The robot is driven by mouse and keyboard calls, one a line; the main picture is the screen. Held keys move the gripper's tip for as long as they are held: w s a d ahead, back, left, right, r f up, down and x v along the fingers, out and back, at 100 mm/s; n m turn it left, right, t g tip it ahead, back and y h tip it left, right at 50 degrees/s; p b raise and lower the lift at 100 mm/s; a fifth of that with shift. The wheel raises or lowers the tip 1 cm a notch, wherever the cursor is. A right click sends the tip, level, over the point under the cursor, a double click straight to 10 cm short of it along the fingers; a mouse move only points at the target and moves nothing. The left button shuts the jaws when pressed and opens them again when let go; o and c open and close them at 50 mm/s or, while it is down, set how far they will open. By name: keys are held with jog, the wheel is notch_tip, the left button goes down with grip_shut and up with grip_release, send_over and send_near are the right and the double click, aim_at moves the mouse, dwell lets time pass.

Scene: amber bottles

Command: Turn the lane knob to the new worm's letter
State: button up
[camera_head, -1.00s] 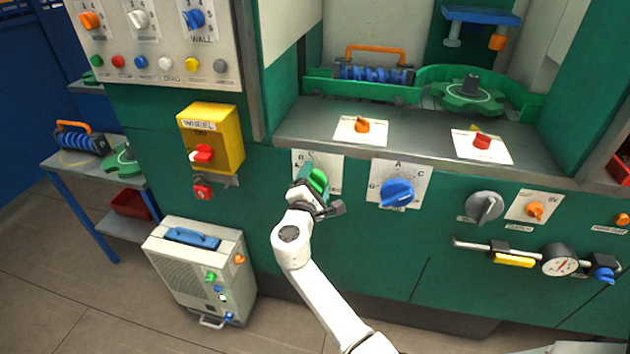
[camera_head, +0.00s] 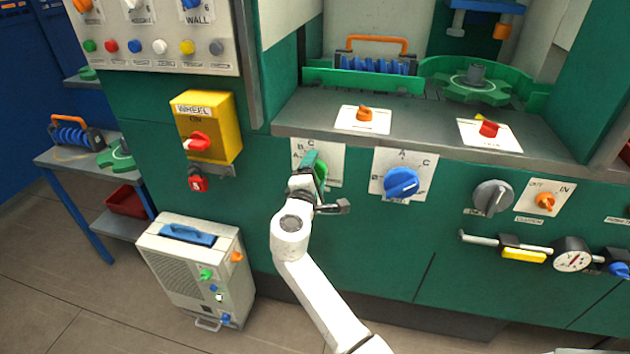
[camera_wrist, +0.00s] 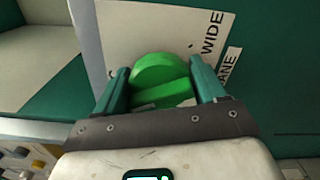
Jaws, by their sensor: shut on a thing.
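The green knob (camera_head: 321,172) sits on a white plate (camera_head: 336,158) with letters, B and C among them, on the green machine front. My gripper (camera_head: 314,168) is at this knob and hides much of it and its dial. In the wrist view the green knob (camera_wrist: 162,82) lies between my two fingers, which are shut on it. The plate there reads WIDE, with a label ending in ANE; the pointer's letter cannot be told. A blue worm (camera_head: 375,65) with an orange handle lies in the machine. Another blue worm (camera_head: 72,135) is on the side table. No letter is readable on either.
A blue knob (camera_head: 401,182) on a lettered plate is just right of my gripper. A grey knob (camera_head: 492,197) and a gauge bar (camera_head: 523,254) are farther right. A yellow switch box (camera_head: 210,127) is left. A grey cabinet (camera_head: 195,270) stands on the floor.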

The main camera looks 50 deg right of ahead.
jog(key=shift+f+m+b, duration=0.2)
jog(key=shift+m+b, duration=0.9)
jog(key=shift+b, duration=0.1)
jog(key=o, duration=1)
jog(key=shift+r, duration=0.1)
jog(key=shift+c, duration=0.2)
jog(key=v, duration=1)
jog(key=shift+s+a, duration=0.15)
jog(key=shift+a, duration=0.25)
